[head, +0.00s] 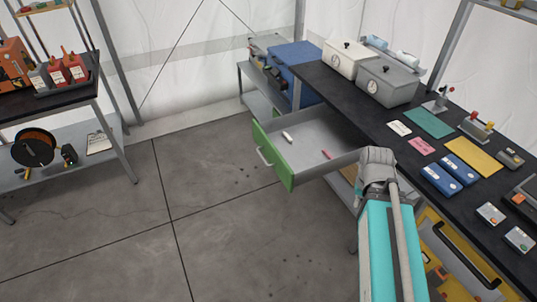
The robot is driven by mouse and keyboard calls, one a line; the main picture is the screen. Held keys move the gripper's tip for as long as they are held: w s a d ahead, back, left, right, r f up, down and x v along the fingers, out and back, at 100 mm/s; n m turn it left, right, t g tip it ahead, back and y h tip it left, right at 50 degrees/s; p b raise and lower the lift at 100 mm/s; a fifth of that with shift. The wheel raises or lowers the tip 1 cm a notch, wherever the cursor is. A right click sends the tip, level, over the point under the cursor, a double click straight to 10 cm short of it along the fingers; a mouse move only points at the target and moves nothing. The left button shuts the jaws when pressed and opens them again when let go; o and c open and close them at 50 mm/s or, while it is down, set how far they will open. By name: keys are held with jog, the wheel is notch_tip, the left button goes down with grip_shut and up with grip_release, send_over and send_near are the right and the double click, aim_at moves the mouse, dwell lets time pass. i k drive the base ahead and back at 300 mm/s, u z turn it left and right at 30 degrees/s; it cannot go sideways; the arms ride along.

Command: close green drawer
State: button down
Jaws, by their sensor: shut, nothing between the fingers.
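The green drawer (270,157) is pulled out from under the dark workbench (340,104). Its green front faces left and carries a pale bar handle (264,157). Inside its grey tray lie a white marker-like item (287,136) and a small pink item (327,155). My gripper (377,157) is at the drawer's near right side, close to the bench edge, with my arm reaching up from the bottom. Its fingertips are small and partly hidden, and it holds nothing I can see. I cannot tell whether it touches the drawer's side wall.
On the bench stand a cream box (350,59), a grey box (388,81), blue cases (441,179) and coloured mats. A yellow drawer (440,262) is at the lower right. A blue box (293,70) stands behind. Open floor (190,210) lies left of the drawer.

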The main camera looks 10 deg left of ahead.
aim_at(312, 130)
jog(key=u, duration=0.7)
jog(key=i, duration=1)
jog(key=z, duration=0.4)
jog(key=k, duration=0.6)
